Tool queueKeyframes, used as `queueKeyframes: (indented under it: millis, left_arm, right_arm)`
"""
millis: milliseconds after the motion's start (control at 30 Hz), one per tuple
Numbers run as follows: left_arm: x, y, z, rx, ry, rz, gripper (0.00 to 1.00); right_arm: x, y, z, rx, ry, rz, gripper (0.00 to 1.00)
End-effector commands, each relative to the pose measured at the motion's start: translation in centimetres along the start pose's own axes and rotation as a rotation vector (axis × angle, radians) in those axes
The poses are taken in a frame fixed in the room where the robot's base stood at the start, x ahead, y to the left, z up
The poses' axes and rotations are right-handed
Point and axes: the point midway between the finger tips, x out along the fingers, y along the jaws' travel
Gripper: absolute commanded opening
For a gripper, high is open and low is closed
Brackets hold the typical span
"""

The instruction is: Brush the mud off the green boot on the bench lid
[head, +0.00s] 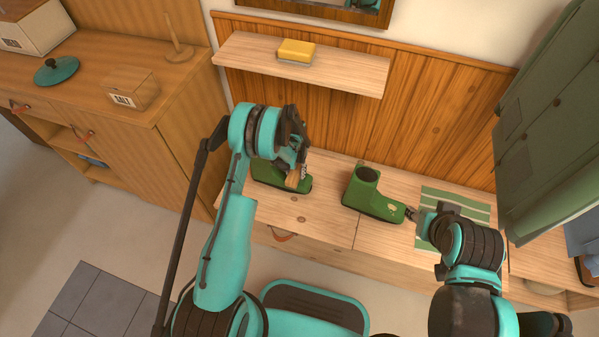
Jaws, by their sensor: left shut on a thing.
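Two green boots stand on the wooden bench lid (325,215). The right boot (368,191) has a small pale patch near its toe. The left boot (268,178) is partly hidden behind my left arm and gripper. My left gripper (299,172) is shut on a small tan wooden thing (292,180), apparently the brush, at the left boot; whether it touches the boot is unclear. My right gripper (410,214) is at the right boot's toe, close to or touching it; its fingers are too small to read.
A green striped mat (473,210) lies on the bench's right part. A leather pull (283,235) hangs on the bench front. A shelf (340,78) above holds a yellow sponge-like block (296,51). A cabinet (150,120) stands left; green hanging cloth (550,130) is at right.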

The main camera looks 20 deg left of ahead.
Motion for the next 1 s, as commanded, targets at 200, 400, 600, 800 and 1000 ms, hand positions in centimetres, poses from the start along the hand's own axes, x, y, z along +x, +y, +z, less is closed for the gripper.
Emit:
queueKeyframes:
  millis: [200, 400, 600, 800, 1000]
  left_arm:
    - [0.1, -0.9, 0.0, 0.0, 0.0, -0.004, 0.18]
    - [0.1, 0.6, 0.0, 0.001, 0.0, -0.002, 0.18]
    - [0.0, 2.4, 0.0, 0.002, 0.0, -0.001, 0.18]
    - [-0.1, 2.1, 0.0, -0.001, 0.0, -0.001, 0.18]
    - [-0.1, 0.4, 0.0, -0.002, 0.0, -0.002, 0.18]
  right_arm:
    - [0.0, 0.0, 0.0, 0.0, 0.0, 0.0, 0.4]
    - [0.0, 0.0, 0.0, 0.0, 0.0, 0.0, 0.4]
    - [0.0, 0.0, 0.0, 0.0, 0.0, 0.0, 0.4]
    - [0.0, 0.0, 0.0, 0.0, 0.0, 0.0, 0.4]
    - [0.0, 0.0, 0.0, 0.0, 0.0, 0.0, 0.4]
